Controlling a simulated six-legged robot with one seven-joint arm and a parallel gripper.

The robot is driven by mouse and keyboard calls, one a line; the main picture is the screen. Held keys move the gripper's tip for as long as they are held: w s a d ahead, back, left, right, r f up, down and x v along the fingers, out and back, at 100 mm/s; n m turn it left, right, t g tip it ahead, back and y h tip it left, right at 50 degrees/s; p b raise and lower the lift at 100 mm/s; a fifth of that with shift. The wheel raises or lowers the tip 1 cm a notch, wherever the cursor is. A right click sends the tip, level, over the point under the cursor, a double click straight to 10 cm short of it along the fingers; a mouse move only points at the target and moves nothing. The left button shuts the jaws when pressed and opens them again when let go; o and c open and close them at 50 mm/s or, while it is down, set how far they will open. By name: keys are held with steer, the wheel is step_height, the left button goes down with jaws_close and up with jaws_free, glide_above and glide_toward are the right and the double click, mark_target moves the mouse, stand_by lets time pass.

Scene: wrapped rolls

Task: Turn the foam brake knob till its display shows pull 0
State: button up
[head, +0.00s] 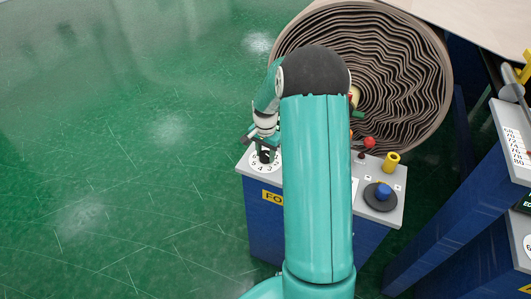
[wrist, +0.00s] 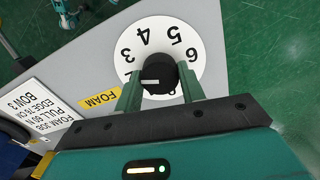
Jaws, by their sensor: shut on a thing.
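The foam brake knob (wrist: 158,72) is black with a white pointer mark, on a white dial with black numerals (wrist: 160,32) in the wrist view. The mark points left in that view, toward the low-numeral side; the numeral there is partly hidden by a finger. Numerals 3 to 6 are legible upside down. My gripper (wrist: 160,88) has its two green fingers on either side of the knob, shut on it. In the head view, my gripper (head: 264,150) is at the dial (head: 254,161) on the console's left end. No separate pull display is legible.
The blue console (head: 262,228) has a grey top with a red-balled lever (head: 369,143), a yellow cylinder (head: 391,162) and a blue button (head: 383,192). A yellow FOAM label (wrist: 100,98) and a white job card (wrist: 48,118) lie beside the dial.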

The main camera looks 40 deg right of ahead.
mark_target(265, 153)
steer(key=n, duration=1.3)
steer(key=shift+r+n, duration=0.1)
steer(key=shift+n, duration=0.3)
steer(key=n, duration=0.4)
steer(key=shift+n, duration=2.1)
steer(key=o, duration=1)
step_height(265, 153, up, 14)
steer(key=shift+f, duration=0.15)
